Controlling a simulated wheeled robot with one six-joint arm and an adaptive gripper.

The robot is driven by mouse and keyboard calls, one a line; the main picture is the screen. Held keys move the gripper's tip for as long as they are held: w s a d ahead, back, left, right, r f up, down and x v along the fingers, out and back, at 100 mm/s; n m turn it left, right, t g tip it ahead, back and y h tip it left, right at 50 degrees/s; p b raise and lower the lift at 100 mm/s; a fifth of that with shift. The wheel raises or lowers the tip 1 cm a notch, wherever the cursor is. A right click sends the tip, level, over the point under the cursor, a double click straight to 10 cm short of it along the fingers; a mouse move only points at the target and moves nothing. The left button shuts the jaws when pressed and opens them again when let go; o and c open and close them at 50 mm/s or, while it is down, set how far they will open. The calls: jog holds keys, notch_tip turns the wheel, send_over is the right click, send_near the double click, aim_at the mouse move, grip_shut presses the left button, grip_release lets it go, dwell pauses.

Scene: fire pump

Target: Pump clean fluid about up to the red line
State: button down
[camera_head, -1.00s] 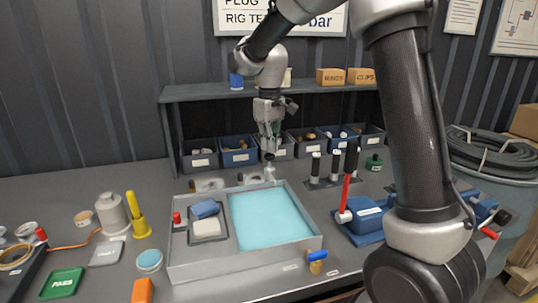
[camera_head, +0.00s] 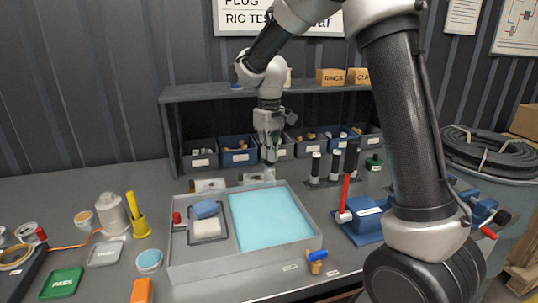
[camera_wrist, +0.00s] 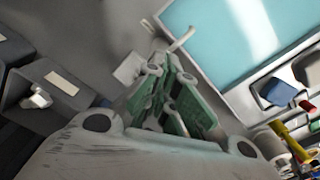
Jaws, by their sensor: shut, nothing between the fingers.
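The grey tank (camera_head: 297,256) holds pale blue fluid (camera_head: 268,217). A blue pump (camera_head: 362,217) with an upright red lever (camera_head: 346,192) stands to the tank's right. My gripper (camera_head: 269,160) points down behind the tank's back edge, in front of the bins, shut and empty. In the wrist view its fingers (camera_wrist: 172,98) are together beside a small pale fitting (camera_wrist: 130,68) and a thin bent spout (camera_wrist: 181,40) at the tank's rim. I cannot make out a red line in either view.
Black-handled tools (camera_head: 335,165) stand behind the pump. A brass fitting with a blue handle (camera_head: 316,262) sits at the tank's front edge. Parts bins (camera_head: 240,158) line the back.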

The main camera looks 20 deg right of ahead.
jog(key=shift+f, duration=0.3)
jog(key=shift+r, duration=1.75)
notch_tip(320, 180, up, 7)
jog(key=shift+s, duration=0.1)
